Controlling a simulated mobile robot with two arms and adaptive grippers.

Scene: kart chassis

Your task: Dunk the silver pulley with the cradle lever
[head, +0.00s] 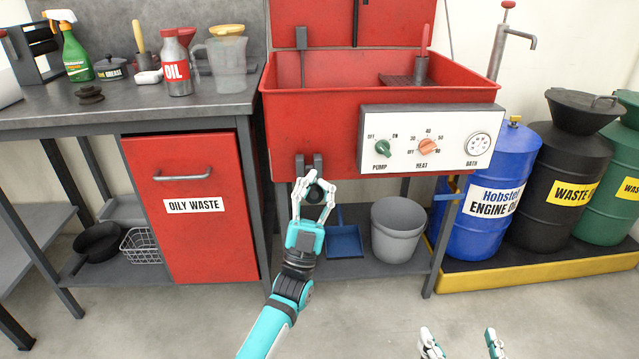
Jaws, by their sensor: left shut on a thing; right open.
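The red parts washer tank (380,107) stands ahead, with a dark bracket (308,163) low on its front left. My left gripper (314,184) is at this bracket, its fingers closed around a dark round knob, which looks like the end of the cradle lever (316,196). The fingers hide much of the lever. A dark slotted grate, perhaps the cradle (399,80), shows inside the tank at the right. I cannot make out a silver pulley; the tank's front wall hides part of its inside. My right gripper (461,343) is open and empty at the bottom edge.
A control panel (428,153) with a green pump knob and orange heat knob is on the tank front. A grey bucket (398,230) and blue dustpan (343,240) sit below. The oily waste cabinet (195,235) is left, drums (495,195) right. The front floor is clear.

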